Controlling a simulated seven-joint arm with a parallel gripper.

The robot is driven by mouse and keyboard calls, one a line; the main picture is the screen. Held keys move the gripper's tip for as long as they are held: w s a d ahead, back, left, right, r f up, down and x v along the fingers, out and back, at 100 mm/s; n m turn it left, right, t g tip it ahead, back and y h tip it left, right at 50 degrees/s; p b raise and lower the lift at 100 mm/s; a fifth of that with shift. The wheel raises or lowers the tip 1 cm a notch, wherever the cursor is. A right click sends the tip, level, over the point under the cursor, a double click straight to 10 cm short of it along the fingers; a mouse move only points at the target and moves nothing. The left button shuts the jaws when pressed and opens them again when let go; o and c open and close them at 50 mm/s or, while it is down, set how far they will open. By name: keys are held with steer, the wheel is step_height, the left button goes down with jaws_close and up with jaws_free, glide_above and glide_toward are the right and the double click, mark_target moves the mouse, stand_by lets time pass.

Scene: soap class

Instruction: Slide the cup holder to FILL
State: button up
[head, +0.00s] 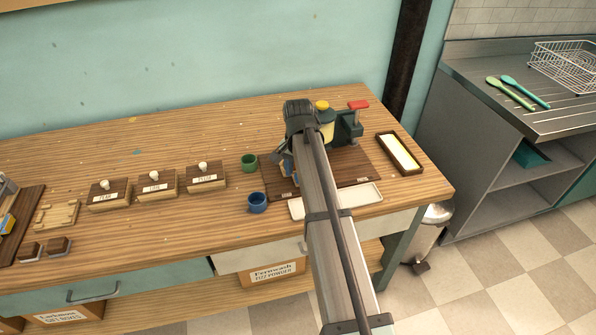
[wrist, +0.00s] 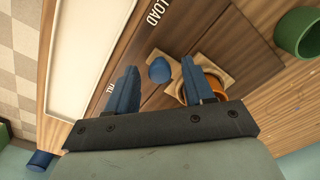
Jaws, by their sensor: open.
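The cup holder (wrist: 211,51), a pale wooden plate with an orange ring (wrist: 219,87), shows in the wrist view, partly hidden behind my right finger. A rounded blue knob (wrist: 159,70) sits beside the plate. My gripper (wrist: 160,64) is open, with one blue finger on each side of the knob; I cannot tell whether either finger touches it. The dark wooden board carries a LOAD label (wrist: 153,12) at the top and a partly hidden FILL label (wrist: 110,88) by my left finger. In the head view my arm covers most of the holder.
A green cup (head: 249,162) and a blue cup (head: 257,202) stand left of the board. A white tray (head: 362,196) lies in front.

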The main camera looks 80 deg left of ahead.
step_height(320, 180, up, 14)
stand_by(0.7)
steer(key=shift+f, duration=0.1)
steer(key=s+d+f+t+y, duration=0.1)
steer(key=s+d+f, duration=0.1)
steer(key=s+d, duration=0.45)
steer(key=w+a+f, duration=0.2)
steer(key=f, duration=0.2)
steer(key=w+a+f+t+y, duration=0.1)
steer(key=w+a+f, duration=0.1)
steer(key=f, duration=0.2)
steer(key=w+a+f+t+y, duration=0.1)
steer(key=w+a+f, duration=0.1)
steer(key=f, duration=0.1)
steer(key=shift+f, duration=0.4)
steer(key=shift+c, duration=0.5)
